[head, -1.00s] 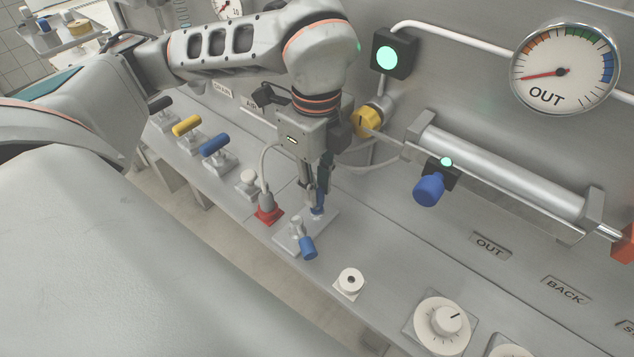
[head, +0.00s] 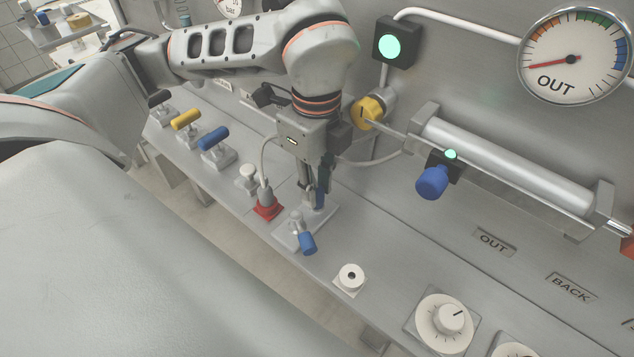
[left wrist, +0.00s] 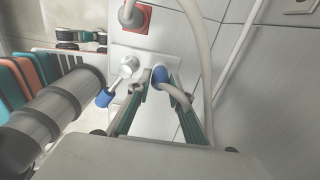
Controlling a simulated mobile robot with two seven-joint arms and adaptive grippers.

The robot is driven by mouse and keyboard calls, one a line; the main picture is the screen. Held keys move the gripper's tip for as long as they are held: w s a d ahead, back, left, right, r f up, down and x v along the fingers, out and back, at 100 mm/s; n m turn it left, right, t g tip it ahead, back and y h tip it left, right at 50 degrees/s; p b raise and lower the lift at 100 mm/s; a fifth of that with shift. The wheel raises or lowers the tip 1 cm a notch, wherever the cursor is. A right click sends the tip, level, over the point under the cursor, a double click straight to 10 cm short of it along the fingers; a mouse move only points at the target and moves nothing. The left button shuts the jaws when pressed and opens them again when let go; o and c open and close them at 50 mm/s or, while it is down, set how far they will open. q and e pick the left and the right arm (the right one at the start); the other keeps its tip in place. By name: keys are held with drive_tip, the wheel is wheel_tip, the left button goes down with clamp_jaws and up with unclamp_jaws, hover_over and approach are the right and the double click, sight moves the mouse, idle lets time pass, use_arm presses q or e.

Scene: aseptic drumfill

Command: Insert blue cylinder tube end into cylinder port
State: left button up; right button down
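My left gripper (head: 319,197) points down over a small metal plate (head: 322,214) on the console. Its fingers are closed around the blue tube end (left wrist: 160,76), which shows between the fingertips in the left wrist view. A pale hose (left wrist: 178,96) curves away from it. In the head view the fingers mostly hide the tube end. A valve with a blue handle (head: 308,243) stands on the same plate, just in front of the gripper. I cannot make out the cylinder port; the fingers cover the spot below them. My right gripper is not in view.
A red-based hose plug (head: 267,207) stands just left of the gripper. A white round fitting with a dark hole (head: 350,277) is nearer the front edge. The metal cylinder (head: 510,160), a blue knob (head: 432,182) and a yellow knob (head: 368,113) are to the right.

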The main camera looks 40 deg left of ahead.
use_arm(q)
drive_tip(key=shift+o, duration=1.3)
wheel_tip(320, 180, up, 12)
